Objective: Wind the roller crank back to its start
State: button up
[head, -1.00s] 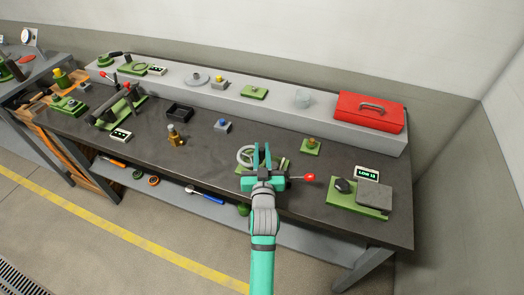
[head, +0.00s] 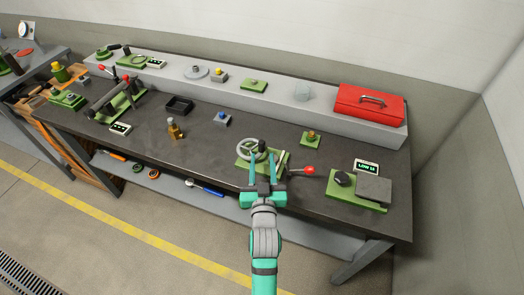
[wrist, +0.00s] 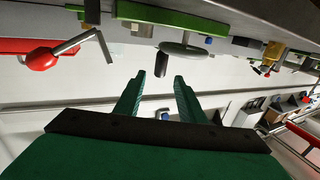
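A roller unit with a dark grey cylinder (head: 103,103) on a green base stands at the left of the bench. Red knobs (head: 126,78) on thin arms show beside the cylinder; I cannot tell for sure which is its crank. My gripper (head: 262,154) is far to its right, at the bench's front edge. It is open and empty, its two fingers apart in the wrist view (wrist: 159,77). The red ball also shows in the wrist view (wrist: 42,60).
A green plate with a black knob (head: 342,178) and a display (head: 367,167) stands to the right. A red toolbox (head: 370,104) is on the rear shelf. A brass bottle (head: 174,128), a black tray (head: 179,105) and a small display (head: 120,128) lie between gripper and roller.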

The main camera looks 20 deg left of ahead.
jog(key=shift+v, duration=1.65)
jog(key=s+d+f+m+h, duration=0.1)
jog(key=s+d+f+h, duration=0.15)
jog(key=s+d, duration=0.4)
jog(key=s+d+f+m+g+h, duration=0.1)
jog(key=s+d+f, duration=0.25)
jog(key=s, duration=0.55)
jog(key=s+d+f+h, duration=0.1)
jog(key=s+d+f, duration=0.3)
jog(key=s, duration=0.4)
jog(key=s+d+r+m+h, duration=0.1)
jog(key=s+r+m, duration=0.1)
jog(key=s, duration=0.9)
jog(key=shift+d+g+h, duration=0.2)
jog(key=shift+g+h, duration=0.1)
jog(key=shift+h, duration=0.05)
